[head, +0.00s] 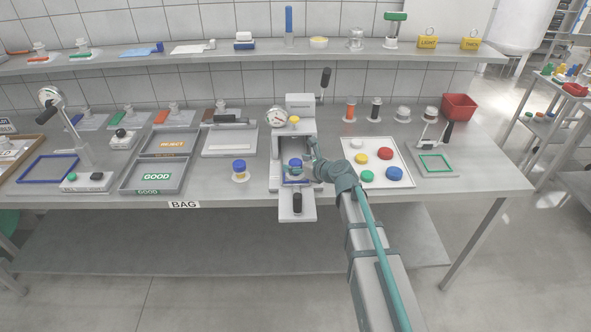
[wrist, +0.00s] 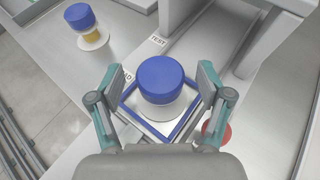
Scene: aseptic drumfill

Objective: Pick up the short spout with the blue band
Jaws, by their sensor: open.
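A short piece with a wide blue cap (wrist: 160,80) and a white flange stands upright inside a square blue frame (wrist: 186,132). In the head view this capped piece (head: 295,163) sits in the opening of the grey bench machine. Its band is hidden under the cap from above, so I cannot tell its colour. My gripper (wrist: 163,74) is open, with one finger on each side of the blue cap and a gap showing at both sides. In the head view my gripper (head: 312,160) reaches into the machine from the right.
Another blue-capped spout (head: 240,171) with a yellow band stands left of the machine (head: 301,103). A white tray (head: 378,145) with several coloured caps lies right. Machine walls rise close beside my fingers. A red round part (wrist: 216,132) sits near the right finger.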

